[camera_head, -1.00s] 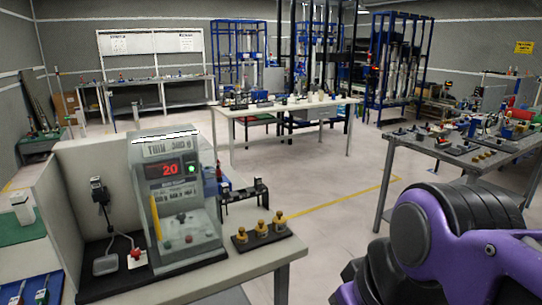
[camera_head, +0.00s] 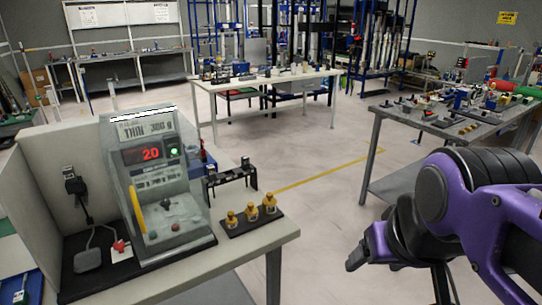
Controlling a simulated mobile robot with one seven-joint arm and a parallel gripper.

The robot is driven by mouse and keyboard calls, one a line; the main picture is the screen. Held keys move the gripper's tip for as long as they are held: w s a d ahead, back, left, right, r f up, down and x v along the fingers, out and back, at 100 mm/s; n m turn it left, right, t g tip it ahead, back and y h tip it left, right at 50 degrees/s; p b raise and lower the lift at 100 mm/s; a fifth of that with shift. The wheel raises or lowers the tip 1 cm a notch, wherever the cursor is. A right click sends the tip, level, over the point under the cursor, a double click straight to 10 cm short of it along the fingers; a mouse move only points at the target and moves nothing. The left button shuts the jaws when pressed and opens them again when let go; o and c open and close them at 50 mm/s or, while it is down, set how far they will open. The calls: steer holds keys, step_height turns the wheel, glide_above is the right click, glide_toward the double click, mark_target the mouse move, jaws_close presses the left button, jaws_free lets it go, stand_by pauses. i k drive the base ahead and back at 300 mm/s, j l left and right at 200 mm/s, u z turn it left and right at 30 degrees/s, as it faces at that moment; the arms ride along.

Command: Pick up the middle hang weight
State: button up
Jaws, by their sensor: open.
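Three small brass hang weights stand in a row on a dark base (camera_head: 238,232) near the right corner of the bench. The middle hang weight (camera_head: 252,213) is upright, between the left weight (camera_head: 231,220) and the right weight (camera_head: 270,204). My purple and black gripper (camera_head: 378,257) shows at lower right, beyond the bench edge and well apart from the weights. It is open and holds nothing that I can see; part of it is hidden by my arm.
A grey tester (camera_head: 155,190) with a red "20" display stands left of the weights. A black rack (camera_head: 230,178) sits behind them. The bench top (camera_head: 265,240) is bare to their right. A cluttered grey table (camera_head: 440,120) stands at right, with open floor between.

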mark_target(252, 212)
steer(key=i+l+u, duration=0.1)
steer(key=l, duration=0.25)
steer(key=i+l, duration=0.2)
steer(key=l, duration=0.2)
steer(key=i+l+u, duration=0.15)
steer(key=l, duration=0.25)
steer(key=u, duration=1.25)
steer(key=j+u, duration=0.2)
steer(key=u, duration=0.15)
steer(key=i+j+u, duration=0.15)
steer(key=u, duration=0.25)
steer(key=i+j+u, duration=0.1)
steer(key=u, duration=0.25)
steer(key=i+j, duration=0.2)
steer(key=j, duration=0.15)
steer(key=k+l+u, duration=0.15)
steer(key=k+l, duration=0.35)
steer(key=l, duration=0.7)
steer(key=i+u, duration=0.05)
